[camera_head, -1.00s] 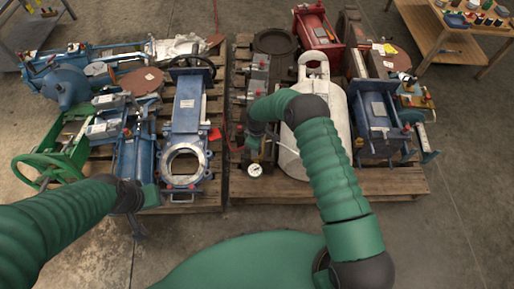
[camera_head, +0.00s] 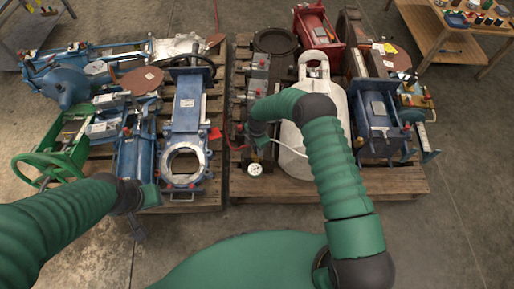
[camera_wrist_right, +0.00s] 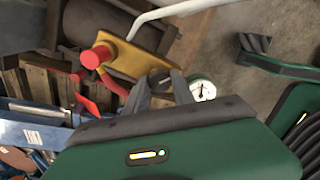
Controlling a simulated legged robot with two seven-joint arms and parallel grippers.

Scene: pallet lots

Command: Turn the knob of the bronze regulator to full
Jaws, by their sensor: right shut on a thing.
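The bronze regulator (camera_wrist_right: 143,62) shows in the right wrist view as a yellow-bronze body with a red round part (camera_wrist_right: 95,57) at its left end. A white-faced gauge (camera_wrist_right: 203,90) sits to its right; the gauge also shows in the head view (camera_head: 255,169). My right gripper (camera_wrist_right: 161,80) is shut on a dark round knob at the regulator's near side, partly hidden between the fingers. In the head view my right gripper (camera_head: 250,146) is mostly hidden by its wrist. My left gripper (camera_head: 138,228) hangs low, away from the regulator; its fingers are unclear.
A white gas cylinder (camera_head: 294,153) lies on the right pallet (camera_head: 330,190), beside my right forearm. A blue gate valve (camera_head: 186,115) and a green handwheel unit (camera_head: 48,165) stand on the left pallet. A red hose runs between the pallets. The floor in front is clear.

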